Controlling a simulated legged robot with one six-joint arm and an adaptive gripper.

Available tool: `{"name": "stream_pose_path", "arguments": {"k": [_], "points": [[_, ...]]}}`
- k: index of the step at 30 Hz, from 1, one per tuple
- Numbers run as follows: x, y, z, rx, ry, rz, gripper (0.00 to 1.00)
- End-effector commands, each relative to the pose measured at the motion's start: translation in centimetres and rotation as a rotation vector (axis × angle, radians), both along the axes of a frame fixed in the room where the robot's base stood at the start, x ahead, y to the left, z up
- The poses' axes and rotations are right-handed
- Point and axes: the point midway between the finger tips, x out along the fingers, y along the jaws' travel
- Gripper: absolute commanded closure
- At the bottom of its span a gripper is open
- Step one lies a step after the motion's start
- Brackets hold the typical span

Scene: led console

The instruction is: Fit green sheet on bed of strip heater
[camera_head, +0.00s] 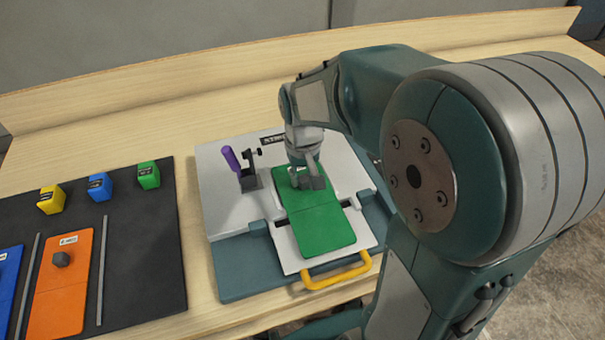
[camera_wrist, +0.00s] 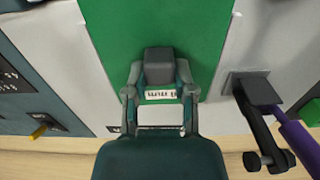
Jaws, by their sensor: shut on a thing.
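The green sheet (camera_head: 321,229) lies over the bed of the strip heater (camera_head: 227,207), its long side running toward the yellow handle. My gripper (camera_head: 305,182) is over the sheet's far end. In the wrist view my gripper (camera_wrist: 160,88) is shut on the dark grey block-shaped knob (camera_wrist: 159,63) of the green sheet (camera_wrist: 160,22). A white label shows between the fingers. The sheet looks flat on or just above the bed; I cannot tell whether it touches. The white bed plate (camera_head: 290,252) shows along the sheet's near edges.
A purple-handled toggle clamp (camera_head: 231,160) stands left of the sheet, its handle raised. A yellow handle (camera_head: 337,272) is at the heater's front. On the black mat (camera_head: 150,240) at left are an orange sheet (camera_head: 62,285), a blue sheet (camera_head: 8,285) and yellow, blue and green blocks.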

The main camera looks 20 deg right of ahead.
Motion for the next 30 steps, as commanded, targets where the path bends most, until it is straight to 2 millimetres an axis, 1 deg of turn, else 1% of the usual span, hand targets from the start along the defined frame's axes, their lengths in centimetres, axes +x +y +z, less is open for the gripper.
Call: {"name": "stream_pose_path", "arguments": {"k": [29, 30], "points": [[0.03, 0.00, -0.77, 0.000, -0.001, 0.000, 1.00], [0.03, 0.00, -0.77, 0.000, -0.001, 0.000, 0.62]]}}
